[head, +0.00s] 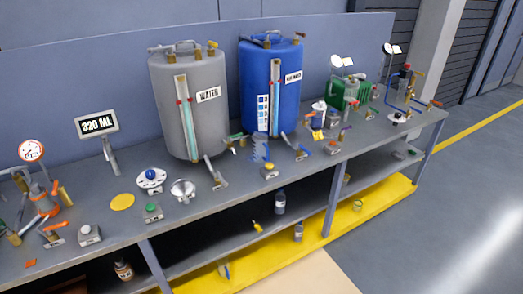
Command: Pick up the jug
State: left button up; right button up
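No jug can be made out with certainty. A small pale vessel (318,114) with blue on it stands on the bench to the right of the blue tank; it is too small to tell whether it is a jug. A dark bottle (280,202) stands upright on the lower shelf, and a smaller greyish bottle (298,232) stands lower, near the yellow strip. Neither of my grippers is in view.
Shelf posts stand in front. Open floor (455,215) lies to the right.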

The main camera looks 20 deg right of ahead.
aim_at(260, 148)
jog(key=i+l+u, duration=0.1)
jog(key=i+l, duration=0.25)
jog(key=l, duration=0.25)
jog(key=i+l+u, duration=0.25)
jog(key=i+l, duration=0.15)
jog(key=l, duration=0.25)
jog(key=i+l+u, duration=0.1)
jog(key=l, duration=0.2)
jog(key=i+l, duration=0.2)
jog(key=l, duration=0.15)
jog(key=i+l+u, duration=0.15)
jog(key=l, duration=0.2)
